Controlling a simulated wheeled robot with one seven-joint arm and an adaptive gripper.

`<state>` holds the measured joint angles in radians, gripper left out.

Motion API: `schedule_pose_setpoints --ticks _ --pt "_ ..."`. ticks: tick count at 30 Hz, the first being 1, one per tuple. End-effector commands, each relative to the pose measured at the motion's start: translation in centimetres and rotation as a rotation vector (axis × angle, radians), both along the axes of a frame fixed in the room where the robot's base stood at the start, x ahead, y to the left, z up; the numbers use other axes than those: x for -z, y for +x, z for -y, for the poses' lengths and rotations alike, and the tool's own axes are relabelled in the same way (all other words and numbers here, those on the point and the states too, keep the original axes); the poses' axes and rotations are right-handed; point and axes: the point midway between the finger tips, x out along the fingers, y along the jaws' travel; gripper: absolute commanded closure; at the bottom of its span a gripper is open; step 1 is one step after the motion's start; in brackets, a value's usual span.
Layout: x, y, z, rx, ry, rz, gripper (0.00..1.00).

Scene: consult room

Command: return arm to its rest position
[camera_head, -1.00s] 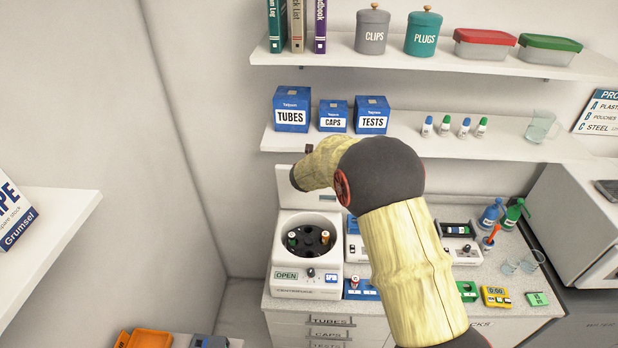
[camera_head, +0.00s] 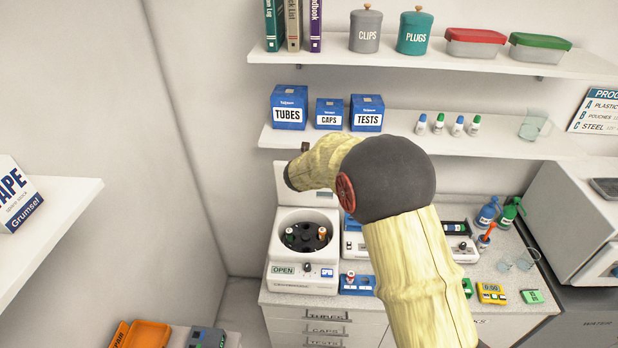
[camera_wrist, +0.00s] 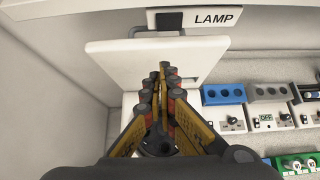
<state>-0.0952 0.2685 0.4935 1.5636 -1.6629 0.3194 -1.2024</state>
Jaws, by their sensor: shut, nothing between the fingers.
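My gripper (camera_wrist: 161,85) shows in the wrist view with its yellow and dark fingers together at the tips and nothing between them. It is in front of the raised white lid of the centrifuge. In the head view my arm is bent above the counter, and my gripper is hidden behind it. The white centrifuge (camera_head: 305,282) stands on the counter with its lid (camera_wrist: 150,60) up. Its dark rotor (camera_head: 306,239) holds two capped tubes, one green and one orange.
Shelves above hold blue boxes (camera_head: 289,107), small bottles (camera_head: 438,124) and canisters (camera_head: 414,32). Small devices (camera_wrist: 276,117) stand right of the centrifuge. A white shelf (camera_head: 62,205) juts in at the left. Open space lies between it and the counter.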

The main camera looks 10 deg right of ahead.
Motion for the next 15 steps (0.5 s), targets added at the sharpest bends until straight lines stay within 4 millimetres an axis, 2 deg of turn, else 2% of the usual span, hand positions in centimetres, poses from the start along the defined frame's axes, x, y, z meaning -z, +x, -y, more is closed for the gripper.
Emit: schedule_pose_setpoints --ticks 1,7,15 --pt "-1.4 -0.3 -0.2 -0.001 0.002 0.002 1.0" --pt "-4.7 -1.6 -0.6 -0.002 0.001 -0.001 1.0" --pt "-6.5 -2.4 -0.8 -0.001 0.001 -0.004 1.0"
